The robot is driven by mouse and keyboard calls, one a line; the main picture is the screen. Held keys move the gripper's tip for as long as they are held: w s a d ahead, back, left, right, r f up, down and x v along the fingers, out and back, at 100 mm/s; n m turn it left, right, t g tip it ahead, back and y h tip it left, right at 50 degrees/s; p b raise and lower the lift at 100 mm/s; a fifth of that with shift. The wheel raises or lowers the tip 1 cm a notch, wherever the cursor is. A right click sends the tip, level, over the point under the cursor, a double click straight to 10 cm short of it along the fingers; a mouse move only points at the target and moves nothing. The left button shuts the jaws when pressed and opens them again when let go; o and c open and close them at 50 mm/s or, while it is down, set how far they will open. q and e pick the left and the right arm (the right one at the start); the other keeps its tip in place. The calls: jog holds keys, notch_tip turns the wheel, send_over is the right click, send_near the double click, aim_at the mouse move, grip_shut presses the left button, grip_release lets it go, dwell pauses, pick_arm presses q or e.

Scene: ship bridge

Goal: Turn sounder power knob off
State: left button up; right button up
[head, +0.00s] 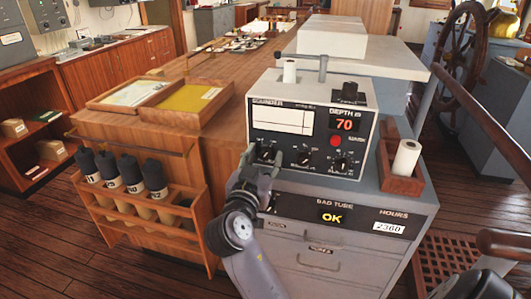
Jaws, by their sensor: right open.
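The sounder (283,92) is a grey box with a black front panel, standing on the grey cabinet. Its red display (344,124) reads 70 under the word DEPTH. Along the panel's lower part are a left knob (266,151), a middle knob (303,157) and a right knob (340,162). Their labels are too small to read, so I cannot tell which is the power knob. My right gripper (264,164) is open at the panel's lower left, with its fingers around or just before the left knob. Contact is unclear. My left gripper is out of view.
A panel reading OK (332,217) and drawers (318,250) lie below the sounder. A wooden rack (150,215) with several dark-capped cylinders stands at left. A wooden box with a white roll (405,158) stands right of the sounder. A rail (480,113) runs at right.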

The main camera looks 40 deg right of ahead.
jog(key=shift+s+a+r, duration=0.1)
jog(key=shift+a, duration=0.05)
jog(key=shift+c, duration=0.6)
grip_shut()
